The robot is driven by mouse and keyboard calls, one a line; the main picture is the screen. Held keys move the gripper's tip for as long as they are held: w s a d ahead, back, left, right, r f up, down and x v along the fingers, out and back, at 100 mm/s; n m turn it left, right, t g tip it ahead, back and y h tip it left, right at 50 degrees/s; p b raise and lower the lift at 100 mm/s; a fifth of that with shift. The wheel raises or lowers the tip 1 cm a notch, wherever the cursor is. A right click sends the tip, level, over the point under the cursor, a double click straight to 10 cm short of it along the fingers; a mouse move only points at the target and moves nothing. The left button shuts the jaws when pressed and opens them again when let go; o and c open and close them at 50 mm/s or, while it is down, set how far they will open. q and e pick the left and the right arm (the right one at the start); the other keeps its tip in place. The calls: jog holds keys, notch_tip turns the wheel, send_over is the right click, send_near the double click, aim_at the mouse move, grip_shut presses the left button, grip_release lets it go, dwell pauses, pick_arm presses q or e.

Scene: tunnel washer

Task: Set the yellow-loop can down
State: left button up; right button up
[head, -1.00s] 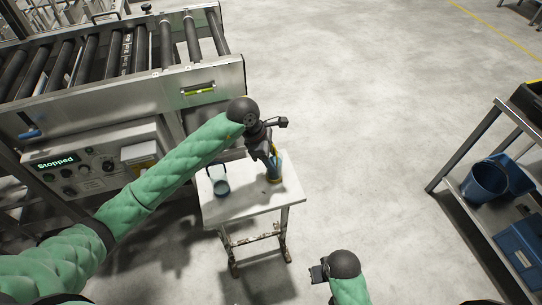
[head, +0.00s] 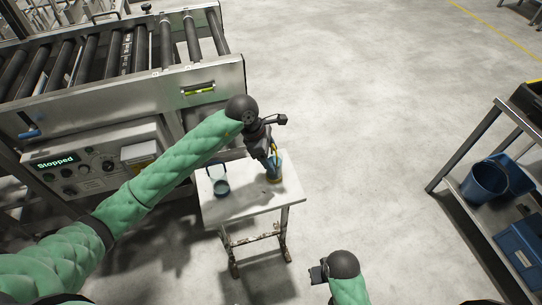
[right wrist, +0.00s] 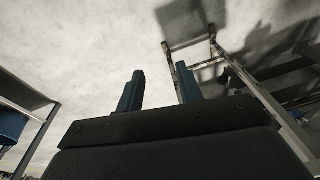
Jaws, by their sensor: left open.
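The yellow-loop can (head: 276,176) is a blue-grey can with a yellow loop, at the right part of the small white table (head: 235,208). It appears to stand upright on the top. My left gripper (head: 272,158) is open at the can's upper left, close around its loop; whether it touches the loop is hidden. Another can with a dark loop (head: 221,187) stands to the left on the same table. My right gripper (head: 318,273) is low in the head view, apart from the table. In the right wrist view its two fingers (right wrist: 159,92) are spread with nothing between them.
A roller conveyor (head: 110,60) with a control panel reading "Stopped" (head: 56,162) stands left of and behind the table. The floor between is clear.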

pick_arm(q)
jog(key=b+v, duration=0.3)
jog(key=v, duration=0.8)
pick_arm(e)
notch_tip(320, 180, up, 8)
jog(key=s+a, duration=0.1)
jog(key=shift+a+r+t+y, duration=0.2)
jog(key=shift+t+y, duration=0.1)
jog(key=shift+t, duration=0.1)
pick_arm(q)
jog(key=shift+r, duration=0.15)
